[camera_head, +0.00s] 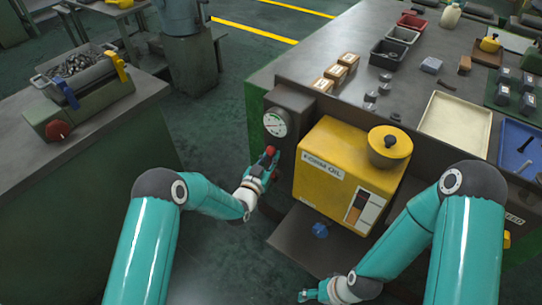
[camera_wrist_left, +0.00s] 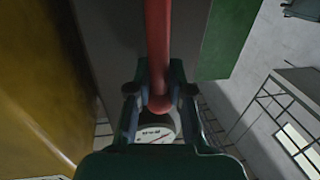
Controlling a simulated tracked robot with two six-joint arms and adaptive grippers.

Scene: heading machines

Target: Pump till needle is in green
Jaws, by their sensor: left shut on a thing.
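A round white pressure gauge (camera_head: 276,123) is on the dark panel left of the yellow oil box. Its needle is too small to read against any green zone. A red pump handle (camera_wrist_left: 158,45) runs between the fingers of my left gripper (camera_head: 267,162) just below the gauge; the handle's red knob also shows in the head view (camera_head: 270,150). My left gripper is shut on the handle. In the left wrist view the gauge (camera_wrist_left: 157,128) shows partly behind the handle's end and the gripper. My right gripper (camera_head: 309,295) hangs low at the bottom edge, with its finger state unclear.
The yellow box (camera_head: 333,180), marked oil, has a round yellow cap (camera_head: 389,148) and stands close right of my left gripper. A bench (camera_head: 335,102) with trays and small parts extends behind. A left bench (camera_head: 110,125) holds a parts bin. Open floor lies between.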

